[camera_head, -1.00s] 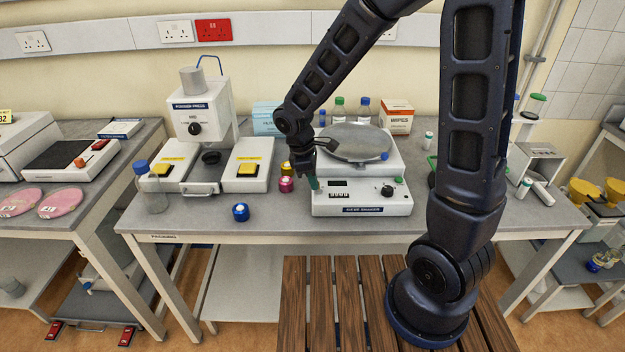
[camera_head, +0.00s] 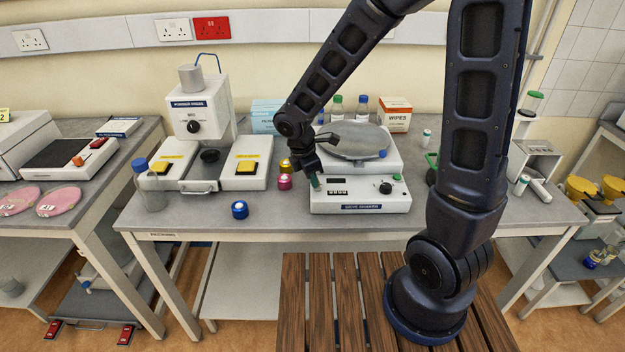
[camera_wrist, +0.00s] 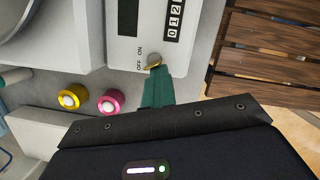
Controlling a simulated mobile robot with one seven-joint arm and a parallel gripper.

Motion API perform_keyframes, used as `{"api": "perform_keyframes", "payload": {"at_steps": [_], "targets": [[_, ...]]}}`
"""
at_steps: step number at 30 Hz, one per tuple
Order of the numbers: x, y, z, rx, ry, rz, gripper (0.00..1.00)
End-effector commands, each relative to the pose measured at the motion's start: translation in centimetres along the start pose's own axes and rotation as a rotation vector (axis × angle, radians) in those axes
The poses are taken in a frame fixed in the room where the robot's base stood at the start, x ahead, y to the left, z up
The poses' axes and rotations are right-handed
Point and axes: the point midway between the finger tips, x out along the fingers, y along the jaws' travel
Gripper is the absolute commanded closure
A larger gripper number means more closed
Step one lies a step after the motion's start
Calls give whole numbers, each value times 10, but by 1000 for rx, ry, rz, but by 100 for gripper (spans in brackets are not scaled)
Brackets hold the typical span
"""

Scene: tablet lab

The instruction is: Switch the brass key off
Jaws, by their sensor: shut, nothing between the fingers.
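The brass key (camera_wrist: 153,61) sits on the white panel of the sieve shaker (camera_head: 360,202), beside the printed words ON and OFF in the wrist view. I cannot tell clearly which word it points at. My gripper (camera_wrist: 154,78) is shut and empty, its green fingertips right at the key's lower side in the wrist view; whether they touch it is unclear. In the head view my gripper (camera_head: 316,183) is at the left end of the shaker's panel and hides the key.
A pink-ringed knob (camera_wrist: 111,101) and a yellow-ringed knob (camera_wrist: 71,98) stand left of the shaker. A blue one (camera_head: 240,210) stands nearer the bench's front edge. A white press (camera_head: 200,110) is further left. The shaker's round pan (camera_head: 355,143) is behind the panel.

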Motion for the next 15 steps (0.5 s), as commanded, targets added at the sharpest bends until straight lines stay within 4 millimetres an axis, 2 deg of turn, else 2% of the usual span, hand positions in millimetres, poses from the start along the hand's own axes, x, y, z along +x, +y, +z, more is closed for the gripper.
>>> {"api": "perform_keyframes", "payload": {"at_steps": [1, 15], "targets": [[4, 5, 14, 16, -14, -6, 100], [2, 12, 15, 16, -9, 1, 100]]}}
